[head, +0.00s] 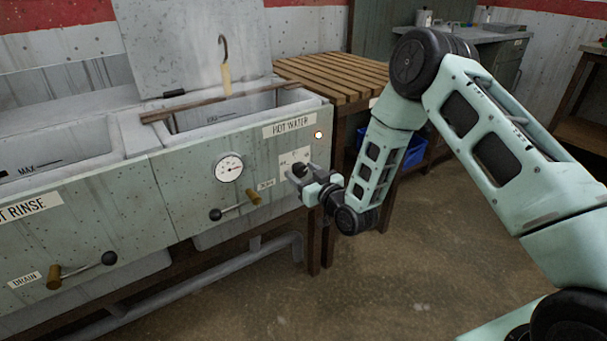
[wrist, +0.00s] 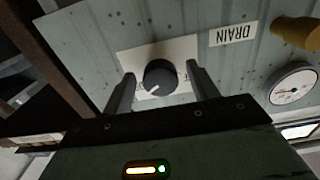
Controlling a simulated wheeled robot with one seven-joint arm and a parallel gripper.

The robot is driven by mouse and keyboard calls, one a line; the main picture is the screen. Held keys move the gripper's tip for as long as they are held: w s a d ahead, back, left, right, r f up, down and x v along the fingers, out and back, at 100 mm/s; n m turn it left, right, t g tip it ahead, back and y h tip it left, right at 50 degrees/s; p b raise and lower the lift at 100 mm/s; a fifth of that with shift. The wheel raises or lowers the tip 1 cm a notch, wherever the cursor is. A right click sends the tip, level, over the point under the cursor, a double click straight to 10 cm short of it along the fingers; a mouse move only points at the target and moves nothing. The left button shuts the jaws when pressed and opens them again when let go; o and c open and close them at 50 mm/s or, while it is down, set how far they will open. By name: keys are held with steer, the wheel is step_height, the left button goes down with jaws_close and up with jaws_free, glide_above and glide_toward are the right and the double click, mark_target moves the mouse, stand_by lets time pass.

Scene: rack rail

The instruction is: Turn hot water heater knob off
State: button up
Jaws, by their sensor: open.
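The heater knob (wrist: 160,77) is a dark round dial with a white pointer mark, on a pale plate (wrist: 130,56) on the tank's front panel. My gripper (wrist: 160,90) is open, with one finger on each side of the knob; I cannot tell whether they touch it. In the head view my gripper (head: 301,182) is at the panel below the "HOT WATER" label (head: 289,126), in front of the knob (head: 300,169), which is partly hidden. The plate's markings are mostly hidden.
A round gauge (head: 229,168) and a drain lever (head: 236,209) with a brass fitting are left of the knob. A steaming open basin (head: 225,115) is above the panel. A slatted wooden table (head: 335,75) stands behind on the right. The floor at right is mostly clear.

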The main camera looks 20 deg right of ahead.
steer(key=c, duration=1)
steer(key=n+b, duration=0.1)
steer(key=n, duration=0.3)
steer(key=shift+n+b, duration=0.3)
steer(key=shift+n, duration=0.1)
steer(key=n+b, duration=0.1)
steer(key=n, duration=0.4)
steer(key=n+b, duration=0.1)
steer(key=n, duration=0.3)
steer(key=n+b, duration=0.1)
steer(key=n, duration=0.2)
steer(key=shift+n, duration=0.4)
steer(key=n, duration=0.6)
steer(key=shift+d+r, duration=0.1)
steer(key=shift+n, duration=0.3)
